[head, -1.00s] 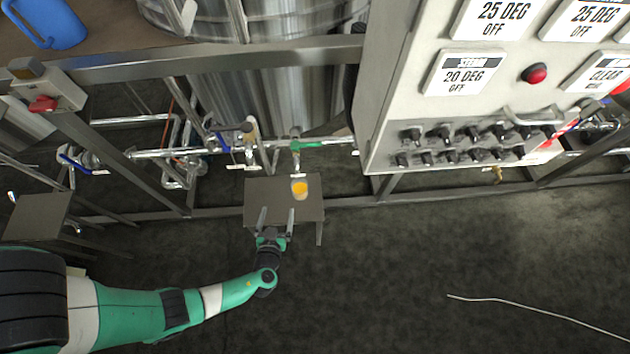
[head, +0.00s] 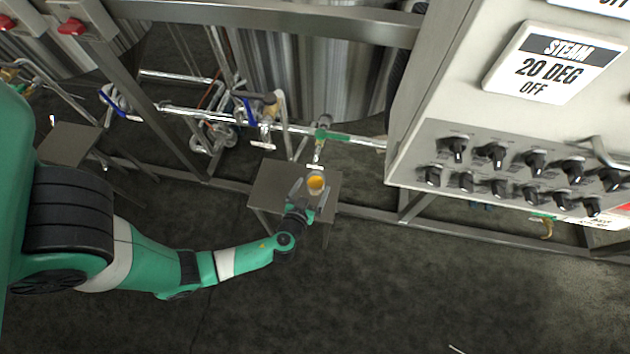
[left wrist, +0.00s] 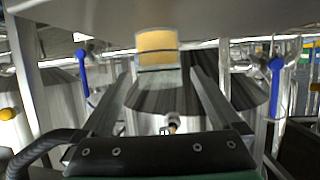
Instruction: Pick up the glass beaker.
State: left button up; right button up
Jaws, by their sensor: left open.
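The glass beaker (head: 315,184), holding orange-yellow liquid, stands upright on a small grey table (head: 265,185). My left gripper (head: 311,186) reaches over the table's near edge, open, with its fingers on either side of the beaker as seen from the head. The left wrist view looks upside down. There the beaker (left wrist: 157,50) hangs from the table surface (left wrist: 205,12) at the top, centred just past the tips of my open left gripper (left wrist: 161,74). No contact between fingers and glass is visible. My right gripper is not in view.
A pipe with a green-handled valve (head: 325,135) runs behind the table, its outlet close above the beaker. A control panel (head: 510,150) with knobs stands to the right. Another small table (head: 70,143) is at the left. The floor in front is clear.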

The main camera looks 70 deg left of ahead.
aim_at(318, 177)
pick_arm(q)
jog(key=shift+w+a+f, duration=0.15)
jog(key=shift+w+a, duration=0.35)
jog(key=shift+w, duration=0.15)
jog(key=b+x, duration=0.2)
jog(key=x, duration=0.3)
jog(key=shift+s+f, duration=0.2)
jog(key=shift+w+a, duration=0.1)
jog(key=shift+w, duration=0.05)
jog(key=shift+c, duration=1.2)
grip_shut()
jog(key=shift+r, duration=0.1)
